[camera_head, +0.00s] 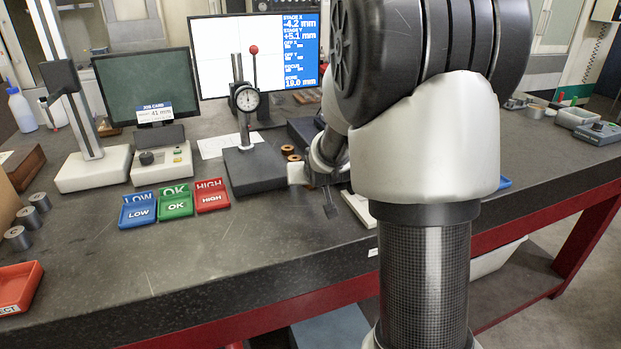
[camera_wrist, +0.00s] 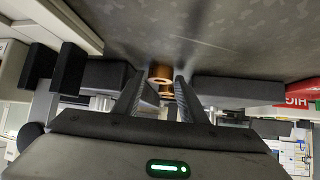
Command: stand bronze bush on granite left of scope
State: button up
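Two small bronze bushes stand on the dark bench behind my arm in the head view, a rear bronze bush (camera_head: 287,150) and a nearer one (camera_head: 294,158). In the wrist view, one bronze bush (camera_wrist: 160,72) shows between the fingertips of my gripper (camera_wrist: 158,79), and more bronze shows just beyond it. The fingers are apart, with narrow gaps beside the bush. In the head view my gripper (camera_head: 329,204) is mostly hidden by my arm. I cannot tell which upright instrument is the scope; the white-based stand (camera_head: 92,168) is at the left.
A dial gauge stand (camera_head: 255,172) has a dark block base just left of the bushes. Blue LOW (camera_head: 139,212), green OK (camera_head: 176,206) and red HIGH (camera_head: 212,198) trays lie left of it. Several steel cylinders (camera_head: 18,237) stand far left.

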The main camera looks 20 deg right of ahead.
jog(key=shift+r, duration=0.25)
jog(key=s+a+r+n+g+p, duration=0.1)
jog(key=s+a+r, duration=0.2)
jog(key=s, duration=0.8)
jog(key=s+a+r+g+y, duration=0.1)
jog(key=s+a+r, duration=0.3)
jog(key=s, duration=0.7)
jog(key=s+a+r+n+g+y+p, duration=0.1)
jog(key=s+a+r, duration=0.3)
jog(key=s, duration=0.7)
jog(key=shift+s+a+n+g+p, duration=0.15)
jog(key=shift+a+n+g+p, duration=0.2)
jog(key=shift+a+g, duration=0.6)
jog(key=shift+r, duration=0.15)
